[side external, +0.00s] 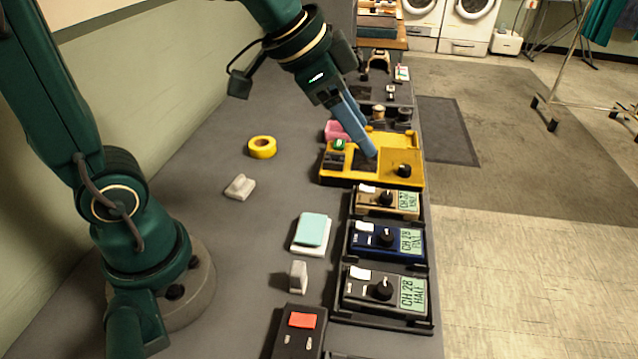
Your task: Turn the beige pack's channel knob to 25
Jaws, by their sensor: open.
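The beige pack (372,199) sits in a black cradle in the row on the right side of the bench. Its black channel knob (386,198) stands up beside a pale green display (408,202). The display begins with "CH 2"; the last digit is too small to read surely. My gripper (364,152) has blue fingers pointing down over the yellow unit (345,175), behind the beige pack in this view. The gripper is open, apart from the beige knob, and nothing shows between its fingers. The gap between the fingers is hard to see from here.
A blue pack (362,246) and a dark grey pack (357,290), both reading CH 28, stand nearer the camera. The yellow unit has its own black knob (403,170). Yellow tape (262,147) and turquoise pads (311,229) lie left on otherwise mostly clear bench.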

